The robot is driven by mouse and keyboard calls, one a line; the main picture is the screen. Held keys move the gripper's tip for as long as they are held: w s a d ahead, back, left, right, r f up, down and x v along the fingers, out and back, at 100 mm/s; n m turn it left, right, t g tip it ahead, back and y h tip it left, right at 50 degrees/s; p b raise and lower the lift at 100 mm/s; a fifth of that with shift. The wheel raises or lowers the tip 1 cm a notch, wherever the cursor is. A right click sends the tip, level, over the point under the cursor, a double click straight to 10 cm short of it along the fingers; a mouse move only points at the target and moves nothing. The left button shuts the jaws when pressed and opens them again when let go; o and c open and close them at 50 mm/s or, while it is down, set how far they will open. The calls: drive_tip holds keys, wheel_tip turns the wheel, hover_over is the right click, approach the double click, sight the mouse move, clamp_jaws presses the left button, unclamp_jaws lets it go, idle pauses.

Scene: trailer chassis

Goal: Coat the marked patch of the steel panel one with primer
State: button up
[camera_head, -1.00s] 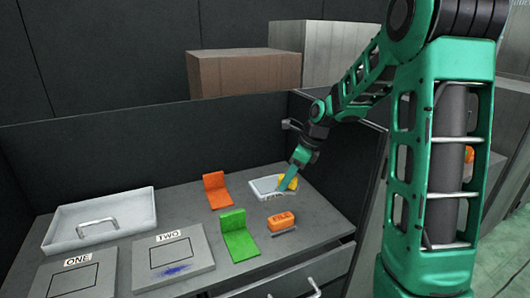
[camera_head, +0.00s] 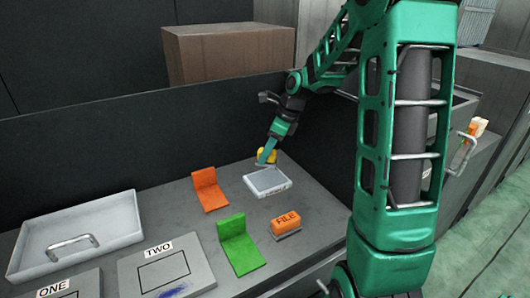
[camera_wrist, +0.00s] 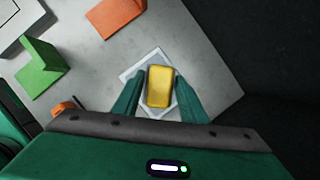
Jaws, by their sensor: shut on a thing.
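My gripper (camera_head: 266,159) is shut on a yellow block (camera_wrist: 159,86), one finger on each side of it. The block also shows in the head view (camera_head: 269,155), partly behind the gripper. It is held above the shallow white tray (camera_head: 250,186), which has a grey inside. In the wrist view the tray (camera_wrist: 131,76) lies behind the block. Steel panel one (camera_head: 87,285), labelled ONE, is at the lower left, cut off by the picture's bottom edge. Most of its marked patch is out of view.
Panel two (camera_head: 131,272), outlined and blue-smeared, lies right of panel one. A handled grey tray (camera_head: 110,235) is behind them. An orange angle piece (camera_head: 210,190), a green one (camera_head: 240,243) and an orange FILE block (camera_head: 287,222) stand between the panels and my gripper. A dark wall backs the bench.

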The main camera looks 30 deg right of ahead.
drive_tip(key=shift+f, duration=3)
drive_tip(key=shift+s+f, duration=0.1)
drive_tip(key=shift+f, duration=0.45)
drive_tip(key=shift+r, duration=3.55)
